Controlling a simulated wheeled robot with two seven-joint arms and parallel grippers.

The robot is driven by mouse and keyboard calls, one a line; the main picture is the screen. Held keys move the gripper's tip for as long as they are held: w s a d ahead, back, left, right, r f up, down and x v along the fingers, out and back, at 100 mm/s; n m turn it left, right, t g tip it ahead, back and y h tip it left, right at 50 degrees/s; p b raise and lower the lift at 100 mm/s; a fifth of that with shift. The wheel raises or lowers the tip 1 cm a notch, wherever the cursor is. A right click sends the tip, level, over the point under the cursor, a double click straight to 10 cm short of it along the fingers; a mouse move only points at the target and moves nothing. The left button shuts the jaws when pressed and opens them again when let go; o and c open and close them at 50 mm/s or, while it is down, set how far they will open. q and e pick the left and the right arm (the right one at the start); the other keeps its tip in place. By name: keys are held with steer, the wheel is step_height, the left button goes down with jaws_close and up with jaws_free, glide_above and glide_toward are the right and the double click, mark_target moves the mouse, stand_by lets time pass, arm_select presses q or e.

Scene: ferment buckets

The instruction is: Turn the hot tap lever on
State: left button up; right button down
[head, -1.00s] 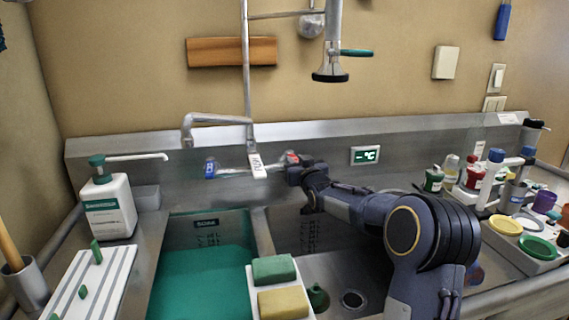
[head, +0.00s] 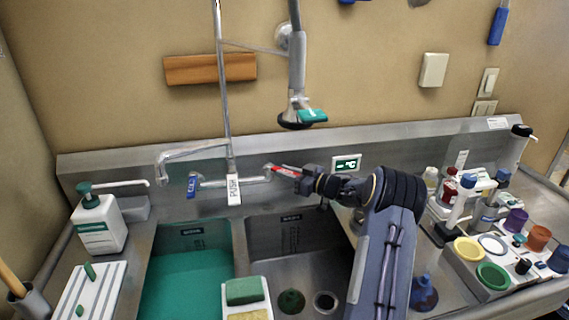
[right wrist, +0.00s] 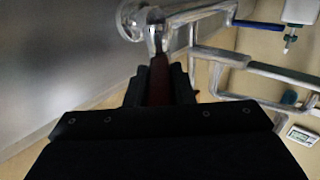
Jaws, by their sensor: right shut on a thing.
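The hot tap lever (head: 284,171) is red and sits at the right end of the wall tap body (head: 250,181). It points to the right and slightly down in the head view. My right gripper (head: 300,177) is shut on its outer end. In the right wrist view the dark red lever (right wrist: 159,80) lies between the two black fingers (right wrist: 160,92), below a chrome joint. The blue cold lever (head: 192,186) is at the tap's left end. The spout (head: 192,150) reaches left; I see no stream under it. My left gripper is out of view.
A white PUSH tag (head: 233,189) hangs at the tap's middle. A hanging spray head (head: 297,118) is above the lever. A temperature display (head: 346,163) is to the right. Bottles and a tray of coloured caps (head: 515,285) crowd the right counter. Sponges (head: 245,291) sit between the basins.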

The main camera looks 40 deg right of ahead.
steer(key=shift+w+d+r+n+y+p, duration=0.1)
steer(key=shift+d+n+y+p, duration=0.25)
steer(key=shift+y, duration=0.25)
steer(key=shift+a+g, duration=0.1)
steer(key=shift+g, duration=0.2)
steer(key=c, duration=1.2)
jaws_free()
steer(key=shift+c, duration=0.2)
steer(key=b+v, duration=0.1)
steer(key=v, duration=0.6)
steer(key=shift+s+d+b, duration=0.25)
steer(key=shift+s+b, duration=0.1)
